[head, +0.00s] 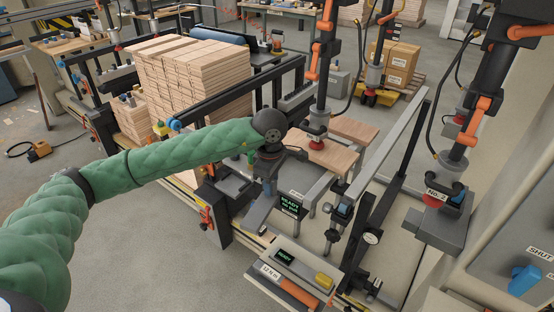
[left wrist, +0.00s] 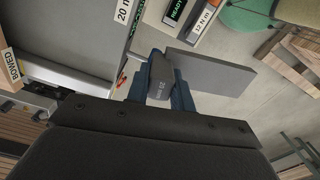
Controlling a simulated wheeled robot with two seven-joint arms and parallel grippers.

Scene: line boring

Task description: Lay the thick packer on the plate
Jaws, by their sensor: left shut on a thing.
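In the head view the packer hangs beside the front left of a grey plate (head: 298,174) on the machine, apart from the bare plate top as far as I can see. The dark wrist hides part of the plate. My right gripper is not in view.
Wooden boards (head: 322,154) lie behind under a suction head (head: 317,128). A bench (head: 290,272) with a screen and orange-handled tool stands in front. A board stack (head: 195,75) is behind my arm.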

